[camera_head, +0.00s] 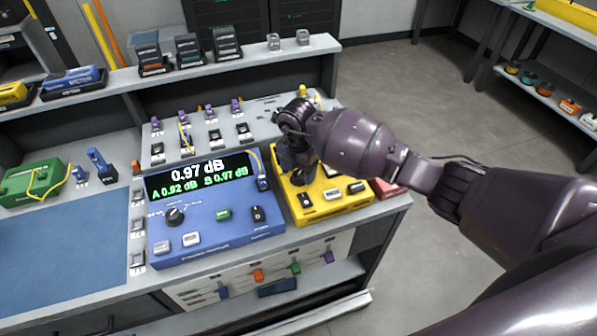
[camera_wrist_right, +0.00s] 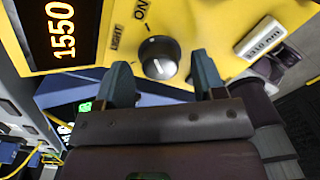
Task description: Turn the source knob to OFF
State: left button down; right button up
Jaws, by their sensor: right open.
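The yellow light source (camera_head: 335,203) stands on the bench, right of the blue meter. In the wrist view its yellow face (camera_wrist_right: 205,25) fills the top, with an orange "1550" display (camera_wrist_right: 62,30). No "OFF" label is readable. My right gripper (camera_wrist_right: 165,80) is open, its two fingertips apart on either side of the knob's lower edge; contact cannot be told. In the head view my right gripper (camera_head: 288,158) hides the knob. My left gripper is not in view.
The blue meter (camera_head: 205,250) reads 0.97 dB, close left of the source. A red object (camera_head: 388,189) lies at the source's right. A raised panel (camera_head: 215,130) with several connectors stands behind.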

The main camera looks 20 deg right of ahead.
jog(key=shift+f, duration=0.35)
jog(key=c, duration=0.9)
